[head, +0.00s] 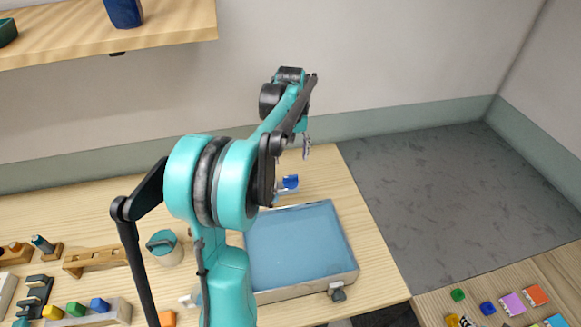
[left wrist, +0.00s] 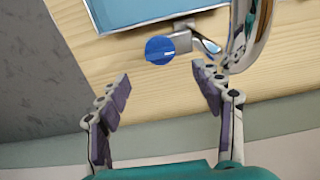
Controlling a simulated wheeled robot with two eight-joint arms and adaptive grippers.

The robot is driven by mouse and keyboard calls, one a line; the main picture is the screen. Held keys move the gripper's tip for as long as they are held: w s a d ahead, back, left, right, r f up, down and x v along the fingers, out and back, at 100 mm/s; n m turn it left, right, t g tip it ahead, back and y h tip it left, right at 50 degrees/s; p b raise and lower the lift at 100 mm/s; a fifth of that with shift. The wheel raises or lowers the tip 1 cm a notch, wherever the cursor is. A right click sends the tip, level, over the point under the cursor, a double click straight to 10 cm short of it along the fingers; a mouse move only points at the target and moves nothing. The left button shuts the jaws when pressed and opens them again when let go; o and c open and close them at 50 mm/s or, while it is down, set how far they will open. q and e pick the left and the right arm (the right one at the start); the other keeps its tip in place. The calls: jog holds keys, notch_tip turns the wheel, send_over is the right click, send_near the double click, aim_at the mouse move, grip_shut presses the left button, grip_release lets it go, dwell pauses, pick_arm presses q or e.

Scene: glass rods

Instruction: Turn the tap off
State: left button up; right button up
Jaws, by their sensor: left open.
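The knob also shows in the head view (head: 291,182), behind the basin and partly hidden by my arm. My left gripper (left wrist: 160,82) is open and empty. Its two fingers stand either side of the knob's line in the left wrist view, apart from the knob. In the head view, a small part of the left gripper (head: 307,149) shows above the knob. My right gripper is not in view.
A basin (head: 352,269) with a blue inside stands on the wooden counter, with a grey knob (head: 338,293) at its front. A lidded teal jar (head: 165,247), racks and coloured blocks are at left. A shelf (head: 175,25) hangs upper left. A second table at lower right holds small blocks.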

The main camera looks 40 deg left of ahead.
pick_arm(q)
jog(key=shift+r, duration=1.8)
